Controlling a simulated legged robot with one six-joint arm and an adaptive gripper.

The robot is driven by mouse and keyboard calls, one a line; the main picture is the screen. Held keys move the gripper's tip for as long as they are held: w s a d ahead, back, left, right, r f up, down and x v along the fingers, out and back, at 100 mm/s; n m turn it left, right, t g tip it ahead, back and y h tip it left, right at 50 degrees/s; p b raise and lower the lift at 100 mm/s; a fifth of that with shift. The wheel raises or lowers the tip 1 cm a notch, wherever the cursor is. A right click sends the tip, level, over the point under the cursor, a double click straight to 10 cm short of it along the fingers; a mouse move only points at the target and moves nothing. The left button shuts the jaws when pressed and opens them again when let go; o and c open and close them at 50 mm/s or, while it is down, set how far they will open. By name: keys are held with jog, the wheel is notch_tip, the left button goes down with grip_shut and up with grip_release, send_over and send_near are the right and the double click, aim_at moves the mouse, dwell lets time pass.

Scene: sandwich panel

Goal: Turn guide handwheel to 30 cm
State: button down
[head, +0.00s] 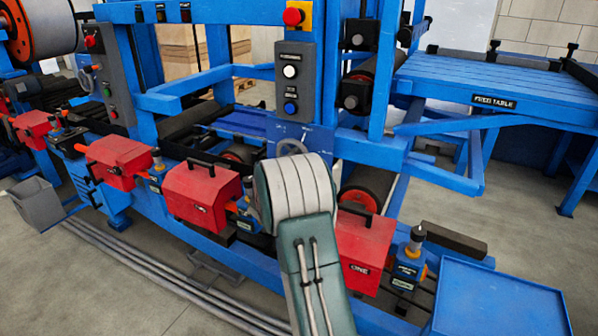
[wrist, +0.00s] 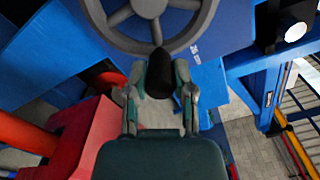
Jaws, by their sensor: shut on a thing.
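The guide handwheel (wrist: 197,25) is a grey spoked wheel at the top of the wrist view, in front of a blue panel. A black handle knob (wrist: 160,74) stands at its lower rim. My gripper (wrist: 160,92) is closed around this knob, with one green-grey finger on each side. In the head view my arm covers most of the wheel; a grey arc of its rim (head: 291,146) shows just above the arm. My gripper is hidden behind the arm there. No scale reading in cm is legible in either view.
A red box (head: 362,247) stands right of my arm and another red box (head: 201,192) stands left of it. A control post with buttons (head: 290,85) rises behind. A blue tray (head: 497,303) is at the lower right. Grey floor is open at the lower left.

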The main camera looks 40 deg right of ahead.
jog(key=shift+f, duration=0.15)
jog(key=shift+c, duration=2.3)
grip_release()
jog(key=shift+d, duration=0.1)
jog(key=v, duration=1.2)
jog(key=shift+f, duration=0.1)
